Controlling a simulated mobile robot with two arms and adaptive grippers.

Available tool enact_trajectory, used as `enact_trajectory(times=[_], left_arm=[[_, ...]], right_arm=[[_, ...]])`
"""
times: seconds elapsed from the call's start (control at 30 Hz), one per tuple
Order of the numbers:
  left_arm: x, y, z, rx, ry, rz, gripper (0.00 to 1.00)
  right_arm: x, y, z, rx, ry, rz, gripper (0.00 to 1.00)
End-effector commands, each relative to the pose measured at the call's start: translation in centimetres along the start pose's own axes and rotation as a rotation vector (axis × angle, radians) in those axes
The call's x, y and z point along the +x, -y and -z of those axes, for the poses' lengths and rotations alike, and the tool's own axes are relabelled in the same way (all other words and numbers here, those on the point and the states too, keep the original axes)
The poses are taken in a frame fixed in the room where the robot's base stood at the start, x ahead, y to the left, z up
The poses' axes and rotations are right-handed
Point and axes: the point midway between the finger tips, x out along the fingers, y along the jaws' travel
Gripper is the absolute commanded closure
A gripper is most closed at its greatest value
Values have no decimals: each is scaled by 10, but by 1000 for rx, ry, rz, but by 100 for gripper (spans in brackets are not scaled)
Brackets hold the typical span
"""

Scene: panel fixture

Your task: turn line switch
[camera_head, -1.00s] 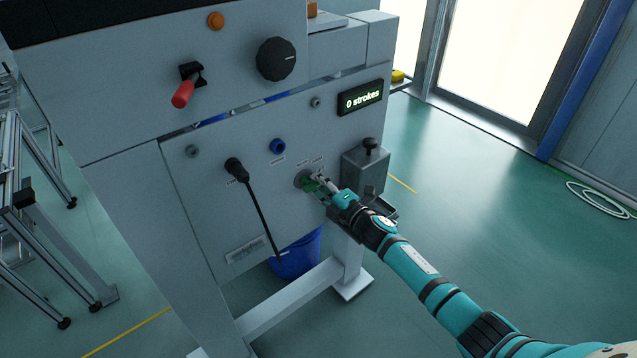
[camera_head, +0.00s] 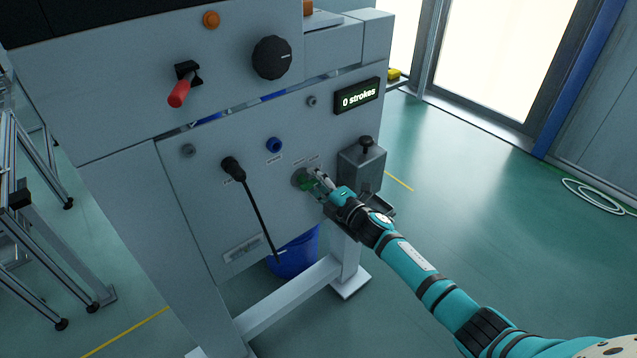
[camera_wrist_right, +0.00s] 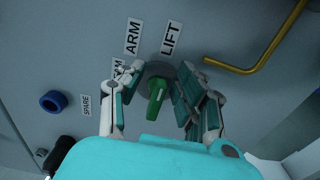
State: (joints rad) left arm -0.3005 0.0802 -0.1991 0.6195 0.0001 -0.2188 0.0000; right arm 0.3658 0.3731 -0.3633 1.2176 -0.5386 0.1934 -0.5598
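A green switch handle (camera_wrist_right: 157,95) on a round grey base stands out from the panel, with several labels around it, among them ARM and LIFT. In the head view the green handle (camera_head: 306,184) sits low on the panel and is partly hidden by my right gripper (camera_head: 320,182). In the wrist view the fingers of my right gripper (camera_wrist_right: 160,70) are apart, one on each side of the handle. A gap shows on the left; the right finger is close to the handle, and I cannot tell whether it touches. My left gripper is not in view.
Near the switch are a black lever (camera_head: 250,205), a blue knob (camera_head: 274,145) and a grey box (camera_head: 361,170) with a black knob. A red-handled switch (camera_head: 179,92) and black dial (camera_head: 272,58) are higher up. A bent yellow rod (camera_wrist_right: 268,58) shows near the right finger.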

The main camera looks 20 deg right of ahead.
Motion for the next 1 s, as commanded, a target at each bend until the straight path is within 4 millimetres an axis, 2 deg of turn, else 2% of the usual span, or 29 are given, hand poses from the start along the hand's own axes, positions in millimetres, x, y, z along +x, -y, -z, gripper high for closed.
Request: enact_trajectory(times=[0.17,0.4,0.6,0.8,1.0], left_arm=[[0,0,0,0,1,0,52],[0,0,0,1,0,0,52],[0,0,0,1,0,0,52],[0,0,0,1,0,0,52],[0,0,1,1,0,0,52]], right_arm=[[-18,2,-1,-1,2,3,65],[-70,2,0,0,0,4,65],[-104,1,0,1,-1,1,65],[-118,-1,0,0,-1,-1,65],[-119,-1,0,0,-1,-2,65]])
